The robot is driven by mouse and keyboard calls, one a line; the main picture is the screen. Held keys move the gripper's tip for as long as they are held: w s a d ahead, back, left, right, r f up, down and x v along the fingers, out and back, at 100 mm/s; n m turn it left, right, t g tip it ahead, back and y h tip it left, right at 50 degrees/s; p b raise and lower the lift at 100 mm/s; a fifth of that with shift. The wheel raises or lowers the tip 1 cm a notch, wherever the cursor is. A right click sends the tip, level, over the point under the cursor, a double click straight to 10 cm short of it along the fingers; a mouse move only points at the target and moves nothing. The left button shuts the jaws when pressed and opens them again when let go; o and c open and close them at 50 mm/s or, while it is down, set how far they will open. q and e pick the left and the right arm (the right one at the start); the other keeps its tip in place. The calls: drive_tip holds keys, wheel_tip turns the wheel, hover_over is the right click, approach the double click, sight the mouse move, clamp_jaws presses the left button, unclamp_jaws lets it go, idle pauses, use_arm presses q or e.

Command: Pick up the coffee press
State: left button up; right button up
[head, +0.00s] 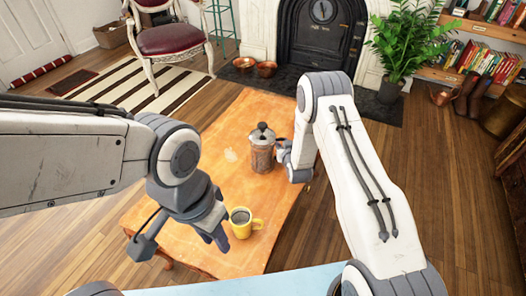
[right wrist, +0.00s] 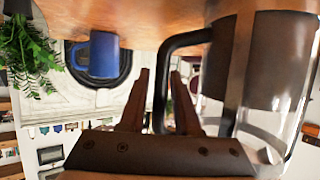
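The coffee press (head: 262,150), a clear and copper-toned cylinder with a metal lid, stands upright on the orange wooden table (head: 225,185). My right gripper (head: 286,155) is just right of it in the head view, partly hidden by its own arm. In the right wrist view, which is upside down, my right gripper (right wrist: 160,85) is open, its two fingers apart. The press's black handle (right wrist: 159,95) shows between the fingers, with the glass body (right wrist: 270,75) to the right; contact cannot be told. My left gripper (head: 218,225) is beside the yellow mug; its finger opening is unclear.
A yellow mug (head: 240,222) with dark contents stands near the table's front. A blue mug (right wrist: 97,55) stands beyond my right gripper. A potted plant (head: 405,45), a fireplace (head: 318,35) and a red chair (head: 168,38) are behind. The table's left part is bare.

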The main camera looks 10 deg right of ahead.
clamp_jaws()
idle(1.3)
drive_tip(key=shift+w+r, duration=0.1)
drive_tip(key=shift+r, duration=0.1)
